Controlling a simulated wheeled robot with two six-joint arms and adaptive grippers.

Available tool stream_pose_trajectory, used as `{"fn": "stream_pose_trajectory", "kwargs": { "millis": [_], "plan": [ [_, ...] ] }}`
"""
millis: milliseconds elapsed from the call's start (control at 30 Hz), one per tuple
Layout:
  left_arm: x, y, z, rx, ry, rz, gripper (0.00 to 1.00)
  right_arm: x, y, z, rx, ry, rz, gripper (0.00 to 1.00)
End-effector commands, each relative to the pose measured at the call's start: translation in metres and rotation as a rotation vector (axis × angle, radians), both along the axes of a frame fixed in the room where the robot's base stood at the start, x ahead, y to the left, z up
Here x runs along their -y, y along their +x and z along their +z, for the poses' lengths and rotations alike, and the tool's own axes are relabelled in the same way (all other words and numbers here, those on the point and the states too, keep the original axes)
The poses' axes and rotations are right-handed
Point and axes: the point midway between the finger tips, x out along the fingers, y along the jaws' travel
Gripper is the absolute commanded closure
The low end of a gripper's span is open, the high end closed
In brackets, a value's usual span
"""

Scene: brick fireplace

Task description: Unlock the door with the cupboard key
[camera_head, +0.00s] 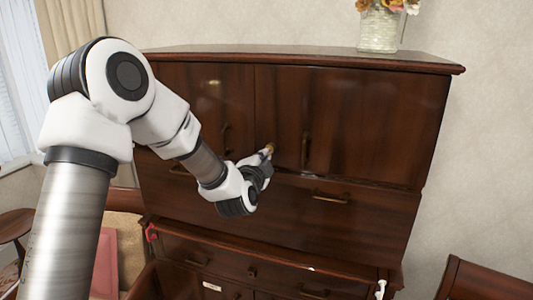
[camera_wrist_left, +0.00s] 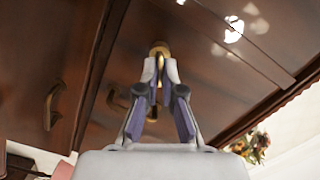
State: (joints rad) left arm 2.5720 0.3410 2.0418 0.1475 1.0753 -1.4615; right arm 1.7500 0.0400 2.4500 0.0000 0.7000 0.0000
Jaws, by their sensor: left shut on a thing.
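The dark wooden cupboard (camera_head: 350,115) has two upper doors with a seam between them and brass handles. My left gripper (camera_head: 267,152) is at the door front, just right of the seam. In the left wrist view my left gripper (camera_wrist_left: 160,68) is shut on the brass key (camera_wrist_left: 158,82), whose shaft shows between the fingers. The key points at a round brass lock (camera_wrist_left: 159,48) on the door face, and its tip looks to be at or in it. I cannot tell how deep it sits. Both doors look closed. My right gripper is not in view.
A vase of flowers (camera_head: 379,30) stands on the cupboard top. A door handle (camera_head: 305,150) is right of my gripper. Drawers (camera_head: 335,197) are below. A small round table (camera_head: 14,225) is at the left, and another wooden piece (camera_head: 485,280) at the lower right.

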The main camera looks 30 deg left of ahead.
Motion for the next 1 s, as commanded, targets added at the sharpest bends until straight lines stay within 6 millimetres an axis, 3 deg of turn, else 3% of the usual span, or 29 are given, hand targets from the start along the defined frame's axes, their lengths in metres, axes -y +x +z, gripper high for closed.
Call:
{"fn": "stream_pose_trajectory", "kwargs": {
  "millis": [200,467,633,933,1000],
  "plan": [
    [0.0002,0.0001,-0.0004,-0.049,0.2,0.0,1.0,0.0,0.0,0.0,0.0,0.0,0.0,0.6],
    [0.0001,0.0,-0.0003,-0.055,0.226,0.0,1.0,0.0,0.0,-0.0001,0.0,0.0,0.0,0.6],
    [0.0002,0.0,-0.0004,-0.1,0.414,0.0,1.0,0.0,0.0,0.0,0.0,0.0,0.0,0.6],
    [0.0002,0.0,-0.0006,-0.115,0.475,0.0,1.0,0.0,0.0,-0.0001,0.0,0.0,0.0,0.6],
    [0.0001,0.0,-0.0003,-0.119,0.494,-0.001,0.77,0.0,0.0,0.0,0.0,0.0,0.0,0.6]
  ]
}}
